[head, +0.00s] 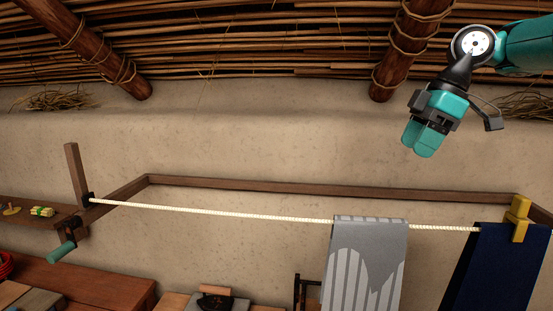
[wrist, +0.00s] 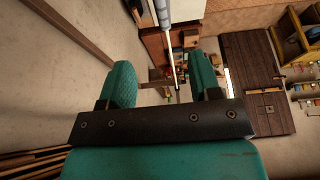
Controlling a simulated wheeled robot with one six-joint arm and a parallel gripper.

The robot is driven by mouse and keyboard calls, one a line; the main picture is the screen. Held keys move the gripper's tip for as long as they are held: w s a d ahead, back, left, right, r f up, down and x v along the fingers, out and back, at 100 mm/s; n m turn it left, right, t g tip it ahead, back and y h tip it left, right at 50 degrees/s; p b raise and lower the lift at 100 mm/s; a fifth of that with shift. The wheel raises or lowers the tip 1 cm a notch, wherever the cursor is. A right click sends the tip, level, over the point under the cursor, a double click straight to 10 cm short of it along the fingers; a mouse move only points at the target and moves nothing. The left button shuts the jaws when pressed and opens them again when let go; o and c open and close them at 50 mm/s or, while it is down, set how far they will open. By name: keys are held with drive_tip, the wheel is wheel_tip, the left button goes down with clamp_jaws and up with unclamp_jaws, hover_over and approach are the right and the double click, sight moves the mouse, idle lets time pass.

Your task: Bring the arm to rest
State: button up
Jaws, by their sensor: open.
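My gripper (head: 418,138) is at the upper right of the head view, raised in front of the mud wall and pointing down. It is well above the rope and holds nothing there. In the wrist view my gripper (wrist: 163,85) shows two teal fingers spread apart with an empty gap between them. The arm comes in from the right edge of the head view, under the roof poles.
A pale rope (head: 220,211) runs across a wooden frame (head: 300,188). A grey striped cloth (head: 362,265) and a dark blue cloth (head: 492,270) hang on it; a yellow peg (head: 519,218) grips the blue one. Roof beams (head: 410,45) are close to the arm. The wall's middle is clear.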

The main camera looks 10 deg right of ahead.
drive_tip(key=s+a+f+m+y+b, duration=0.1)
drive_tip(key=s+a+f+b, duration=0.1)
drive_tip(key=a+f+b, duration=0.3)
drive_tip(key=s+a+f+m+g, duration=0.1)
drive_tip(key=s+a+f, duration=0.15)
drive_tip(key=a, duration=0.55)
drive_tip(key=s+a+f+m+y+b, duration=0.1)
drive_tip(key=s+a+f+b, duration=0.15)
drive_tip(key=a+f, duration=0.3)
drive_tip(key=s+a+f+m+h+b, duration=0.1)
drive_tip(key=s+a+f+b, duration=0.1)
drive_tip(key=s+f, duration=0.5)
drive_tip(key=s+a+f+m+b, duration=0.2)
drive_tip(key=s+a+f+b, duration=0.1)
drive_tip(key=s+f, duration=0.4)
drive_tip(key=shift+a+f+g+h+b, duration=0.3)
drive_tip(key=shift+f+g+h+b, duration=0.1)
drive_tip(key=shift+f+b, duration=0.35)
drive_tip(key=shift+c, duration=0.2)
